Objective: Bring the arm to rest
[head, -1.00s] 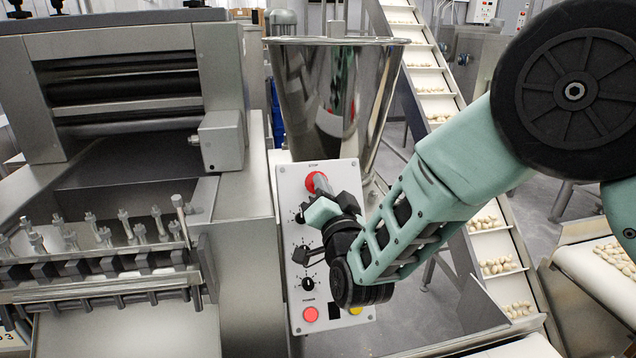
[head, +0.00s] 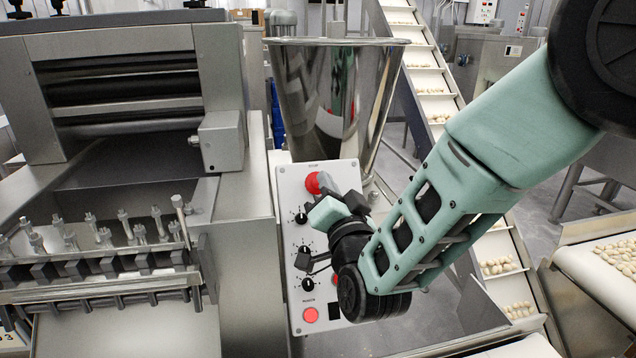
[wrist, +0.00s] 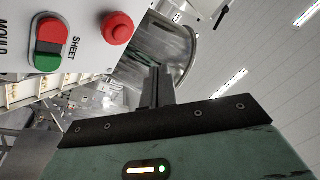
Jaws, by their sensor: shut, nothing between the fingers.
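My gripper (head: 328,192) is in front of the control panel (head: 293,263), close to the red stop button (head: 312,183) in the head view. In the wrist view my gripper's fingers (wrist: 156,88) are together with nothing between them. The red button (wrist: 117,28) stands to the upper left of the fingers there, apart from them in the picture. My teal arm reaches in from the upper right and hides part of the panel's right side.
A pasta machine (head: 120,60) fills the left. A steel hopper (head: 340,95) stands behind the panel. An inclined conveyor (head: 427,80) carrying pasta rises behind my arm, and another belt (head: 580,278) lies at right. A red-green switch (wrist: 48,44) shows in the wrist view.

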